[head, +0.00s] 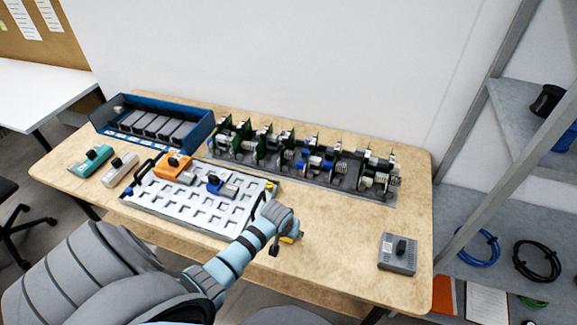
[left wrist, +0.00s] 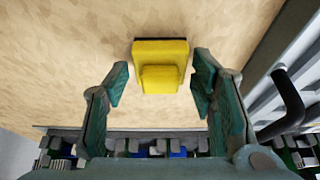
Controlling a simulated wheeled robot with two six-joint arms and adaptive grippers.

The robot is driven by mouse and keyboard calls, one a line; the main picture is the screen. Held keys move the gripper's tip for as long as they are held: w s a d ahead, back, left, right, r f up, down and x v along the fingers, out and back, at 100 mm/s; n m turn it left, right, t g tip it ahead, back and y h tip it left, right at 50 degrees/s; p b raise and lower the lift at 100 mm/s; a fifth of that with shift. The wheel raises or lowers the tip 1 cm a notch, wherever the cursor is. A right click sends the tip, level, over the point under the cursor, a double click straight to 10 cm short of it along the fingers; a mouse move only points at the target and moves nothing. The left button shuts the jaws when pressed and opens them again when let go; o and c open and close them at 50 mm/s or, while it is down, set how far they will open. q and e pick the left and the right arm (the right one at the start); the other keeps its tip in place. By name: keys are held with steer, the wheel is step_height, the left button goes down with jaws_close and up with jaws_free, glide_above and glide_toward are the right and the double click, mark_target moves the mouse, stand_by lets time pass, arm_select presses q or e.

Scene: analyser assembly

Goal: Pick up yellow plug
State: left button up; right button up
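The yellow plug (left wrist: 160,78) lies on the wooden table, in the upper middle of the left wrist view. My left gripper (left wrist: 160,88) is open, with one finger on each side of the plug and a visible gap to both. In the head view the plug (head: 292,238) is mostly hidden behind my left gripper (head: 272,228), just right of the white tray's front right corner. My right gripper is not in view.
The white slotted tray (head: 185,212) holds an orange unit (head: 172,168) and a blue plug (head: 214,183). A rack of green boards (head: 300,165) and a blue bin (head: 208,130) stand behind. A grey box (head: 397,255) sits at right; the table between is clear.

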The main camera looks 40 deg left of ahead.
arm_select(q)
steer(key=c, duration=0.9)
steer(key=shift+r, duration=0.1)
step_height(320, 180, up, 20)
steer(key=p, duration=0.2)
steer(key=shift+p, duration=0.4)
steer(key=shift+f+b, duration=2.5)
steer(key=shift+f, duration=3.4)
steer(key=shift+f+b, duration=2.05)
steer(key=shift+f, duration=2.2)
